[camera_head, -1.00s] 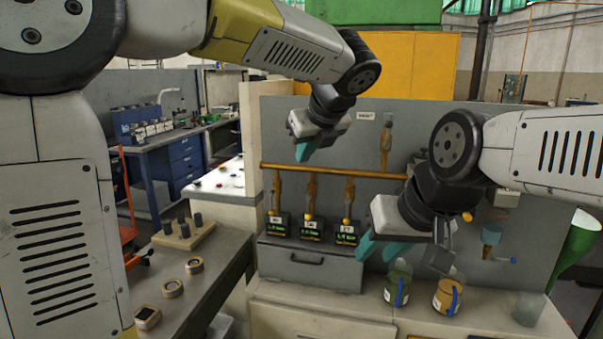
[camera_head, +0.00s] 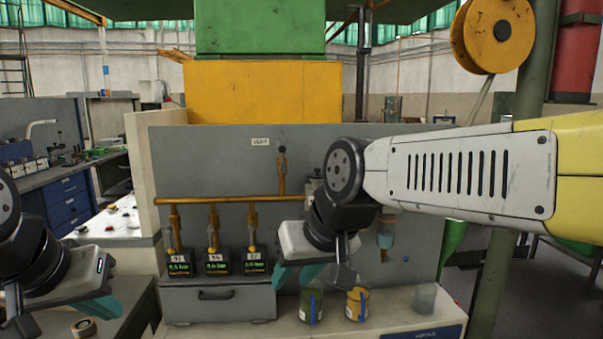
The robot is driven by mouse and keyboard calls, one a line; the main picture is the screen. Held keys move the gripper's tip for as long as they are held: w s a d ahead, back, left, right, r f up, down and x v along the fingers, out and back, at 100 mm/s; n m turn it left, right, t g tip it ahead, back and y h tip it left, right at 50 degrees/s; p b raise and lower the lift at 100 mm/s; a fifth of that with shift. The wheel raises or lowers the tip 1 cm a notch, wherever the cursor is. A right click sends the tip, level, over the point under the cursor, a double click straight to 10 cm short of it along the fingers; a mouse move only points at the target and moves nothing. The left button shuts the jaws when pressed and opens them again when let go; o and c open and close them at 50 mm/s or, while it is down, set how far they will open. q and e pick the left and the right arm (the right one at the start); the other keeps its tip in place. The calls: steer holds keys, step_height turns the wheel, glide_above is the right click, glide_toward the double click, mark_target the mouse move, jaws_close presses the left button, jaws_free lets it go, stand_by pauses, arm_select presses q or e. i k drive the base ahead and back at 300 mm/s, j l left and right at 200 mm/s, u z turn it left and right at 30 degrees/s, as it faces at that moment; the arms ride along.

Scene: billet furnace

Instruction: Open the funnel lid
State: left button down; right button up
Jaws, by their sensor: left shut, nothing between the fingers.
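A green cone-shaped piece (camera_head: 453,238), which looks like the funnel, shows below my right forearm, right of the grey panel. Its upper part is hidden behind that arm, and I cannot make out a lid. My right gripper (camera_head: 300,273) hangs in front of the grey panel, left of the cone and apart from it. Its teal fingers point down, but their gap is unclear. My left gripper (camera_head: 108,312) is low at the left, far from the cone. It is shut and empty, with its teal fingertips near the side bench.
The grey panel (camera_head: 220,150) carries an orange pipe (camera_head: 235,199) with valves above several small display boxes. A green post (camera_head: 505,230) rises at the right.

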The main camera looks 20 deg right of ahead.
mark_target(315, 175)
steer(key=z, duration=1.1)
